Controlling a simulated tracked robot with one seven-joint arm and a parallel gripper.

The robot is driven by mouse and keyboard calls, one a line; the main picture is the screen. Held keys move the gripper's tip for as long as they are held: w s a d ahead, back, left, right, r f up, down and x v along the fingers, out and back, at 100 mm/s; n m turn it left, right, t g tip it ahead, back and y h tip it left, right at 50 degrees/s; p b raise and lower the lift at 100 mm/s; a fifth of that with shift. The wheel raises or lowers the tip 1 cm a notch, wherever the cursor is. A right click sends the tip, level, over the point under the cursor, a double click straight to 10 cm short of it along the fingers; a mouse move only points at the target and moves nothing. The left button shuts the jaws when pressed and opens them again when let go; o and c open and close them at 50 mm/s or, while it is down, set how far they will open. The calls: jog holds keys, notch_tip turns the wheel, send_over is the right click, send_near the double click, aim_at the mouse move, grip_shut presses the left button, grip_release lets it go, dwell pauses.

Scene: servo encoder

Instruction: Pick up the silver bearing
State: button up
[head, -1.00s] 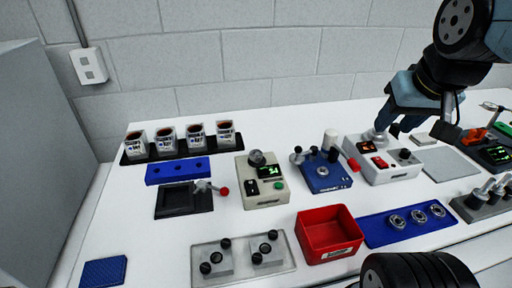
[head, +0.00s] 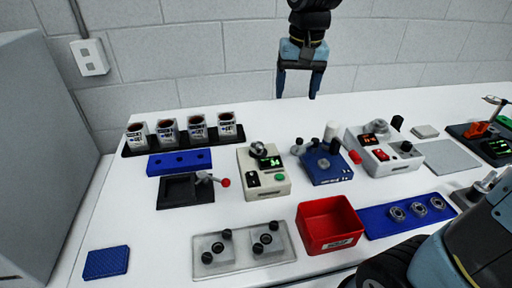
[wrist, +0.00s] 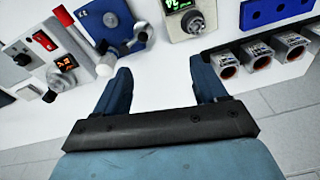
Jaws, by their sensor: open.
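Silver ring-shaped bearings sit on a blue tray at the front right in the head view: a left one (head: 398,214), a middle one (head: 420,209) and a right one (head: 437,203). A round silver part (head: 258,148) also sits on top of the beige tester; it shows in the wrist view (wrist: 195,22). I cannot tell which is the silver bearing meant. My gripper (head: 298,94) is open and empty, pointing down above the table's back edge, behind the blue device. Its two fingers (wrist: 162,66) show apart in the wrist view with nothing between them.
The beige tester (head: 265,188), blue device (head: 328,170) and white device (head: 390,163) stand mid-table. A red bin (head: 330,213) is beside the blue tray (head: 382,228). Several cans (head: 167,130) stand back left.

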jog(key=w+a+f+g, duration=0.15)
jog(key=a+f, duration=0.25)
jog(key=a, duration=0.5)
send_over(257, 145)
jog(key=shift+h, duration=0.3)
jog(key=f, duration=0.8)
jog(key=shift+s+f, duration=0.25)
jog(key=shift+f, duration=0.1)
jog(key=shift+w+f, duration=0.15)
jog(key=shift+f, duration=1.15)
jog(key=shift+w+f, duration=0.15)
jog(key=shift+f, duration=1.1)
jog(key=c, duration=1.2)
jog(key=shift+c, duration=0.2)
jog(key=shift+r, duration=0.15)
